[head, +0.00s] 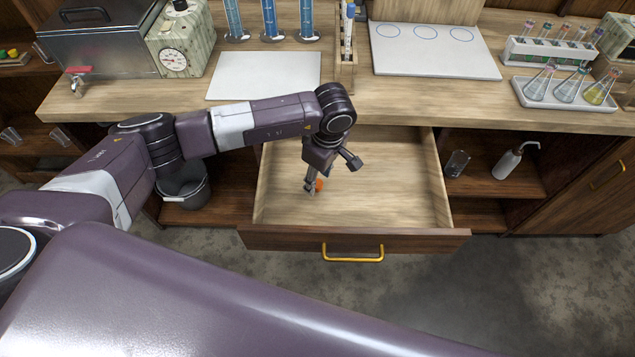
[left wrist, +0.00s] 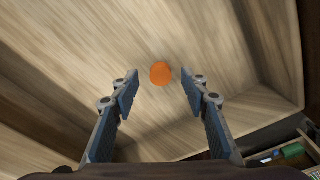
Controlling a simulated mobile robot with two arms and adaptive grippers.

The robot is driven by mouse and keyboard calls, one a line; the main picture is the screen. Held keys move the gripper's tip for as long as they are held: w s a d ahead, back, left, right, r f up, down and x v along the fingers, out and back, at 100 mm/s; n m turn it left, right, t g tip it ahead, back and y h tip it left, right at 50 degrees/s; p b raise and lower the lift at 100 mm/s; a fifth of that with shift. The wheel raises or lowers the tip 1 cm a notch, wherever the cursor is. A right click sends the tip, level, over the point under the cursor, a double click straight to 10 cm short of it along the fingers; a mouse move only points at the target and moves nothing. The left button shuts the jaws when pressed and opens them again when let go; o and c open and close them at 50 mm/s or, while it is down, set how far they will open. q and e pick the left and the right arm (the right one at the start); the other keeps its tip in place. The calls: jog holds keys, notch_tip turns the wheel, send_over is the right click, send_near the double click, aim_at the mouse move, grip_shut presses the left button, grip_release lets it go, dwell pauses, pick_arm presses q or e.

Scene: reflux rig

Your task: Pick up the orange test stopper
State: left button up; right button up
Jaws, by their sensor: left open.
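The orange test stopper (head: 319,184) lies on the floor of the open wooden drawer (head: 400,190). In the head view it is partly hidden by my left gripper (head: 328,178), which reaches down into the drawer over it. In the left wrist view the stopper (left wrist: 161,73) shows as a small orange rounded piece on the bare wood. It lies a little beyond the fingertips, roughly centred between the two spread fingers of the left gripper (left wrist: 160,90). The gripper is open and empty. My right gripper is not in view.
The drawer front (head: 354,240) with its yellow handle (head: 352,254) and the side walls enclose the stopper. The worktop (head: 390,105) lies behind and above. The rest of the drawer floor looks clear.

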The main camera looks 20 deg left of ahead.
pick_arm(q)
jog(key=shift+a+f, duration=0.15)
jog(key=shift+f, duration=1.2)
jog(key=c, duration=0.9)
jog(key=shift+r, duration=0.15)
